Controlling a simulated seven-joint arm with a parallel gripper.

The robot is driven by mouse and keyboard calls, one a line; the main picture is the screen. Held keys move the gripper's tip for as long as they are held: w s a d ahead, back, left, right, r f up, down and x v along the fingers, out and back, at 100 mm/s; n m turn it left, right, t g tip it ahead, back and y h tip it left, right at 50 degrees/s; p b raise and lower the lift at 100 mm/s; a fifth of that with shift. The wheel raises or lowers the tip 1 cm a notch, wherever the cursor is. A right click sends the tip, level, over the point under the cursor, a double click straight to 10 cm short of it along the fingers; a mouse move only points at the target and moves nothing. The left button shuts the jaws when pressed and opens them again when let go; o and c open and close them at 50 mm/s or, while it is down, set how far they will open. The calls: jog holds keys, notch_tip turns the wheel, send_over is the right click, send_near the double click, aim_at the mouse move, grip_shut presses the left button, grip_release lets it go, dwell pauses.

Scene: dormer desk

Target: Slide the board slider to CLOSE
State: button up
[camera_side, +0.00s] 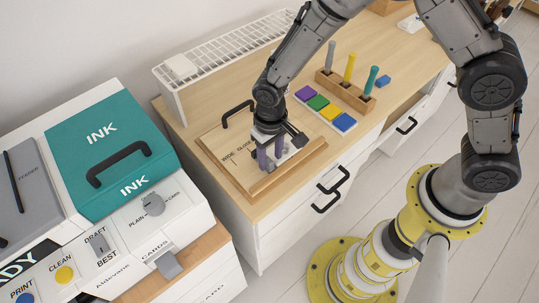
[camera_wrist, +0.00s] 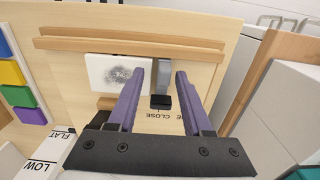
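The board (camera_side: 218,167) is a wooden panel with a raised frame on the desk, lettered WIDE and CLOSE; it also shows in the wrist view (camera_wrist: 75,62). The board slider (camera_wrist: 161,76), a grey block with a black end, stands close to the CLOSE lettering (camera_wrist: 160,115). My gripper (camera_wrist: 164,70) is low over the board, its two purple fingers open, one on each side of the slider. I see no clear contact. In the side view my gripper (camera_side: 270,156) hides the slider. A white plate with a dark speckled patch (camera_wrist: 118,74) lies left of it.
A black handle (camera_side: 237,111) rises at the board's back edge. Coloured blocks (camera_side: 319,103) and a wooden stand with pegs (camera_side: 345,90) stand to the right. A white wire rack (camera_side: 228,51) runs behind. A printer-like machine (camera_side: 115,150) stands left, across a gap.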

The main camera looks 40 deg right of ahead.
aim_at(270, 160)
notch_tip(270, 160, up, 14)
dwell(0.6)
jog(key=s+d+r+m+t, duration=0.2)
jog(key=s+d+r+t, duration=0.2)
jog(key=d+r, duration=0.9)
jog(key=s+d+n, duration=0.1)
jog(key=s+d, duration=0.2)
jog(key=s, duration=0.4)
jog(key=s+d+n+t, duration=0.1)
jog(key=s+d, duration=0.2)
jog(key=s, duration=0.5)
jog(key=shift+t, duration=0.3)
